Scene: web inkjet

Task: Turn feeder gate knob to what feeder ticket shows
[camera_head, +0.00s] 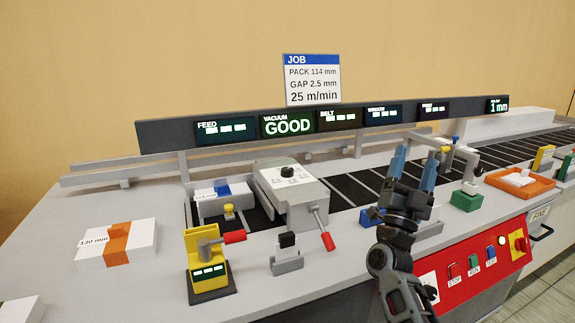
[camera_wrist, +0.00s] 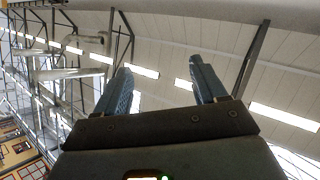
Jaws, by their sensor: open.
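A black knob (camera_head: 287,171) sits on a white marked plate on top of the grey feeder box (camera_head: 306,207), left of centre in the head view. Its markings and pointer direction are too small to read. A white job card (camera_head: 312,85) with a blue header stands above the display bar and reads PACK 114 mm, GAP 2.5 mm, 25 m/min. No other card is clearly labelled as a feeder ticket. My gripper (camera_head: 413,163) is open and empty, raised upright right of the feeder box and apart from the knob. In the wrist view its fingers (camera_wrist: 160,75) stand apart against the ceiling.
The display bar (camera_head: 288,125) shows VACUUM GOOD. A yellow gauge stand (camera_head: 205,252) with a red-tipped lever and a small grey switch block (camera_head: 287,262) stand before the box. A red button panel (camera_head: 480,258) and an orange tray (camera_head: 520,183) are at right.

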